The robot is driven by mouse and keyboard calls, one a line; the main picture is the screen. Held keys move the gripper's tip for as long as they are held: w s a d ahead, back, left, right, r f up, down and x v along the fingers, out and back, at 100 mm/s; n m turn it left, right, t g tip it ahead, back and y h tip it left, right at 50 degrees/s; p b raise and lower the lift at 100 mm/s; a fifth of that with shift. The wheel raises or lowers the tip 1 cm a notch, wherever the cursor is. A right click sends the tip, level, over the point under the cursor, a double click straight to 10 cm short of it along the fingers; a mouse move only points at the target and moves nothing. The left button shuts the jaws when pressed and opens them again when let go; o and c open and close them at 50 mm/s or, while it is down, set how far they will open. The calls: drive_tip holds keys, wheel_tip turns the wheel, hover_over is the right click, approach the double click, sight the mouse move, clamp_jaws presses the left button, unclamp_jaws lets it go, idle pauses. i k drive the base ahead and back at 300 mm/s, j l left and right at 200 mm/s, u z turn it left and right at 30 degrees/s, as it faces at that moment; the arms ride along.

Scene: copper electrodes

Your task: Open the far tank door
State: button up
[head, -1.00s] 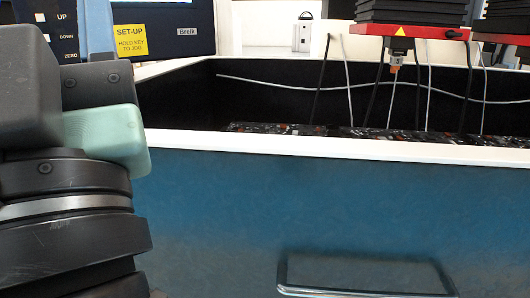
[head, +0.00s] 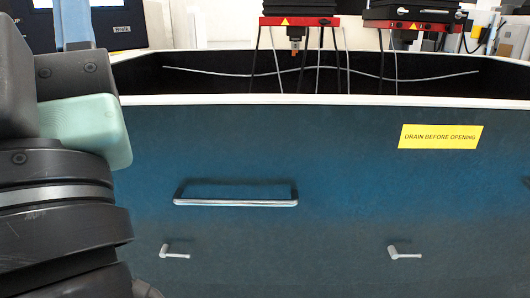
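A blue tank front (head: 320,150) with a white top rim fills most of the head view. A long bar handle (head: 236,203) is mounted on it left of centre, with nothing touching it. A yellow label (head: 441,136) reads "DRAIN BEFORE OPENING". I see no open gap in the front and cannot make out the door seams or tell which door is the far one. My arm links stand at the left in front of the tank; my gripper is out of view.
Two small silver levers, left (head: 174,252) and right (head: 405,252), stick out below the handle. Red-based black units, one at the middle (head: 299,20) and one at the right (head: 410,24), hang over the open, dark tank with cables. A control screen (head: 108,22) stands behind at left.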

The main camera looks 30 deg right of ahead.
sight(283, 190)
drive_tip(key=z, duration=2)
drive_tip(key=i+j+u, duration=0.1)
drive_tip(key=j, duration=0.25)
drive_tip(key=i+j+u, duration=0.15)
drive_tip(key=j, duration=0.15)
drive_tip(key=i+j+u, duration=0.1)
drive_tip(key=j, duration=0.2)
drive_tip(key=i+j+u, duration=0.1)
drive_tip(key=j, duration=0.25)
